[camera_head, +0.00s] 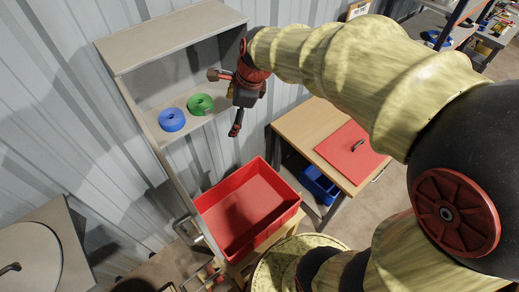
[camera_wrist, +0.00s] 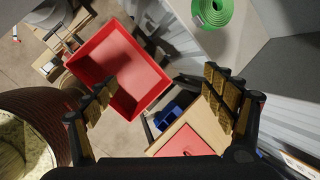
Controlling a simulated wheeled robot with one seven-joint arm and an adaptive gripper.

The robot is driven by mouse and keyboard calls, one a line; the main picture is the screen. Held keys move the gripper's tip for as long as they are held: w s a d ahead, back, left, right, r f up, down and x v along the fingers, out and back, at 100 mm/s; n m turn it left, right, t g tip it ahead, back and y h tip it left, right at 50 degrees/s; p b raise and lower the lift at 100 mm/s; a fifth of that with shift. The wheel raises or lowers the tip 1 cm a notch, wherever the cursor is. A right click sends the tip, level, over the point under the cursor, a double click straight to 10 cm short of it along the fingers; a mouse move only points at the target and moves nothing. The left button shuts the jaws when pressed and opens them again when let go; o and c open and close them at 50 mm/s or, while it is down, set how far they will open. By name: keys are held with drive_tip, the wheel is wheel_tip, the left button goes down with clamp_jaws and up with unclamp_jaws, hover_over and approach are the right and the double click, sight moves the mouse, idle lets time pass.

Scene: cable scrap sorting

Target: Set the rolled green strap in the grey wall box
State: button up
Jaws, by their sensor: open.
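The rolled green strap (camera_head: 201,104) lies flat on the floor of the grey wall box (camera_head: 170,50), near its open front edge. It also shows at the top of the wrist view (camera_wrist: 213,10), partly cut off, on a grey surface. My gripper (camera_head: 224,103) is just right of the strap in the head view, at the box's right end, apart from the strap. In the wrist view my gripper (camera_wrist: 162,95) has its two fingers spread wide with nothing between them.
A rolled blue strap (camera_head: 171,120) lies left of the green one in the box. A red bin (camera_head: 213,196) stands below. A wooden table (camera_head: 300,121) with a red mat (camera_head: 340,150) is to the right, with a blue bin (camera_head: 318,186) beneath its edge.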

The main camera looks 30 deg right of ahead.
drive_tip(key=s+r+n, duration=0.2)
drive_tip(key=s+n, duration=0.8)
drive_tip(key=n, duration=0.1)
drive_tip(key=s+a+r+n+t+h, duration=0.1)
drive_tip(key=s+r+n, duration=0.1)
drive_tip(key=s+n, duration=0.8)
drive_tip(key=shift+s+a+n+h, duration=0.15)
drive_tip(key=shift+a+n+h, duration=0.15)
drive_tip(key=shift+n, duration=0.9)
drive_tip(key=shift+s, duration=0.15)
